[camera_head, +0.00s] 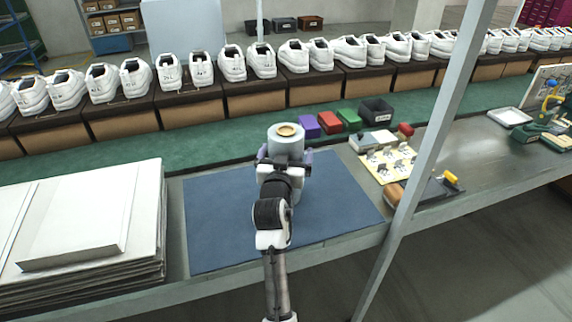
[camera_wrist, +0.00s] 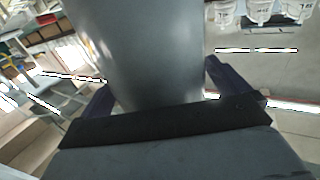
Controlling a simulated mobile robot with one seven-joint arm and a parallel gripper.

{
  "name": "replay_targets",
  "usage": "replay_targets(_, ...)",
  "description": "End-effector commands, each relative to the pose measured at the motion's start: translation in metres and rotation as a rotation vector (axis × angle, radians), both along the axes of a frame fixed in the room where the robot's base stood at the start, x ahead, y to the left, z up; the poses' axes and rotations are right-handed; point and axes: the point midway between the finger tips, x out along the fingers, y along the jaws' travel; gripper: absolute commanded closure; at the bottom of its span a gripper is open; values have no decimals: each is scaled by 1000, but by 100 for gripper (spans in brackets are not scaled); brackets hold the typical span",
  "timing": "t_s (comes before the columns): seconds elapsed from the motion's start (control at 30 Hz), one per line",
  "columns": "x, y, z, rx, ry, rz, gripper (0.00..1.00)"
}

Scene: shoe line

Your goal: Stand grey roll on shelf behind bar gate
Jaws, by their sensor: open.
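The grey roll (camera_head: 287,145) is upright above the blue mat, with a tan core showing at its top. Its base is hidden behind my arm, so I cannot tell whether it touches the mat. My gripper (camera_head: 285,158) is at the roll, with a purple finger on either side. In the wrist view the roll (camera_wrist: 150,50) fills the room between the open fingers (camera_wrist: 155,92). I cannot make out with certainty which structure is the shelf or the bar gate.
The blue mat (camera_head: 215,225) lies on the bench, with stacked white boards (camera_head: 90,215) to its left. Purple, red and green blocks and a black bin (camera_head: 376,111) stand behind. A slanted grey post (camera_head: 430,150) rises at the right. White shoes line the back.

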Motion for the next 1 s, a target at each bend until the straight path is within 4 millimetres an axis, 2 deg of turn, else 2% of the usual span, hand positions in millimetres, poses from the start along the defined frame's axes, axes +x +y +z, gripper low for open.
replay_targets(0.2, 1, 0, -1, 0, 0, 0, 0)
replay_targets(0.7, 0, 0, 2, -1, -5, 1, 65)
replay_targets(1.0, 0, 0, 6, -1, -6, 1, 65)
